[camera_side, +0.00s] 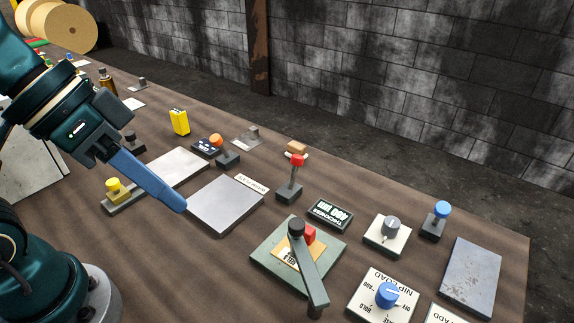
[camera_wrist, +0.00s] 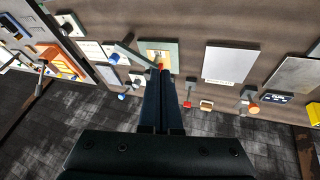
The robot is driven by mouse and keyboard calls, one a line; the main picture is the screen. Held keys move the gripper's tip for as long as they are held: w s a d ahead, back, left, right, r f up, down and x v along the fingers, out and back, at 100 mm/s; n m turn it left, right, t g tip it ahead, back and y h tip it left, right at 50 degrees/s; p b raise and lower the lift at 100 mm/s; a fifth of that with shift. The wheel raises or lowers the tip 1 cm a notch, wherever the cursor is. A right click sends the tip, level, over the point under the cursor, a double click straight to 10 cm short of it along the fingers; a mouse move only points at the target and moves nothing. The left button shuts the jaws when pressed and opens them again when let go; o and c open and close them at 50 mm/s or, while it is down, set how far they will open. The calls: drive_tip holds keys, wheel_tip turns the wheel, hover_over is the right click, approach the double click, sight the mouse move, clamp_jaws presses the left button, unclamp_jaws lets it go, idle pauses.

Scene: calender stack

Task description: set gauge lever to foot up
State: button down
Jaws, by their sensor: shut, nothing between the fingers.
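No lever carries a readable "gauge" label. A lever with a red knob (camera_side: 297,160) stands upright on a dark base, beside the dark thickness display (camera_side: 330,214); the red knob also shows in the wrist view (camera_wrist: 187,104). A lever with an orange knob (camera_side: 216,140) stands farther back beside a small dark display (camera_side: 205,147). I cannot tell which one is the gauge lever. My gripper (camera_side: 181,207) has its long blue fingers shut and empty. In the side view it is left of both levers, in front of the grey plate's left edge, touching nothing that I can see.
A grey plate (camera_side: 226,205) lies between my gripper and the red-knob lever. A blue dial (camera_side: 388,293), a grey dial (camera_side: 391,223) and a blue-knob lever (camera_side: 441,210) stand to the right. A yellow block (camera_side: 179,121) stands behind.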

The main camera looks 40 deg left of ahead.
drive_tip(key=w+d+r+n+g+h, duration=0.1)
drive_tip(key=w+d+r+h, duration=0.2)
drive_tip(key=w+d+h, duration=0.25)
drive_tip(key=w+a+n+t+h, duration=0.2)
drive_tip(key=w+a+n+h, duration=0.15)
drive_tip(key=w, duration=0.65)
drive_tip(key=w+a+f+n+t+y, duration=0.1)
drive_tip(key=w+a+f+n+t, duration=0.1)
drive_tip(key=w+a+f+n, duration=0.1)
drive_tip(key=w+a+f+n+t+y, duration=0.1)
drive_tip(key=w+a+f+n+t, duration=0.1)
drive_tip(key=w+a+f+n, duration=0.1)
drive_tip(key=w+a+f+n+t+y, duration=0.1)
drive_tip(key=w+a+f+n+y, duration=0.1)
drive_tip(key=a+f, duration=0.5)
drive_tip(key=shift+w+f+n+t, duration=0.25)
drive_tip(key=shift+f+n, duration=0.2)
drive_tip(key=shift+n, duration=0.2)
drive_tip(key=shift+w+f+n+t, duration=0.2)
drive_tip(key=shift+f+n, duration=0.2)
drive_tip(key=shift+n, duration=0.2)
